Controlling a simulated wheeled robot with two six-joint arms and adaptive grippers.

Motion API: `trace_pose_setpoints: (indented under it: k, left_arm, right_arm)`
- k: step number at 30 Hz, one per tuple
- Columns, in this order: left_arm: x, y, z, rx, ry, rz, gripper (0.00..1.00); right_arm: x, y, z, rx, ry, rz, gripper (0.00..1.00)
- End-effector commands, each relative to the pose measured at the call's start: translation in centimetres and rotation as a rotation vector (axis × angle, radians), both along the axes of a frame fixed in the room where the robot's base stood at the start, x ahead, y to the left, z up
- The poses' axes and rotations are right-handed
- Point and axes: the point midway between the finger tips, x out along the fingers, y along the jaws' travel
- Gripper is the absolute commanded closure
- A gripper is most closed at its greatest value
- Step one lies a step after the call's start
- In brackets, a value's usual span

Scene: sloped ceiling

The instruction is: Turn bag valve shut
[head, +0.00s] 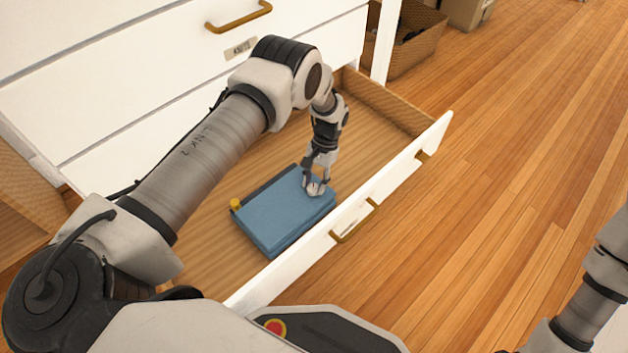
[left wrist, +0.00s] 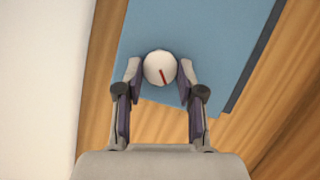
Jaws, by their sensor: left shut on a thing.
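A flat blue bag (head: 285,212) lies in the open drawer, and it fills the upper part of the left wrist view (left wrist: 205,40). A round white valve (left wrist: 160,68) with a red mark sits at the bag's edge, the mark slanting slightly from upright. My left gripper (left wrist: 158,75) is shut on the valve, one finger on each side of it. In the head view the left gripper (head: 316,188) reaches down onto the bag's right end and hides most of the valve. My right gripper is outside the head view; only part of that arm shows at lower right.
A small yellow knob (head: 235,204) is at the bag's left end. The wooden floor on the right is clear.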

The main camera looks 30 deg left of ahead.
Motion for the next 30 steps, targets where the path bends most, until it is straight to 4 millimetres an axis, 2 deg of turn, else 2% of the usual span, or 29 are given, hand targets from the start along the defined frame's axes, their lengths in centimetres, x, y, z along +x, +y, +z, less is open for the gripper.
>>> trace_pose_setpoints:
  k: [15, 22, 30]
  left_arm:
    - [-0.2, -0.4, 0.1, 0.000, 0.003, -0.466, 0.97]
    - [-0.3, -0.5, 0.1, -0.001, 0.003, -0.603, 0.97]
    - [-0.3, -0.6, 0.0, -0.001, 0.003, -0.673, 0.97]
  right_arm:
    - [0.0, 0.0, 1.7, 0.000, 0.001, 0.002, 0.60]
    - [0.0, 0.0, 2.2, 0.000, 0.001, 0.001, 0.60]
    - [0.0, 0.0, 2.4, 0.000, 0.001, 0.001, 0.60]
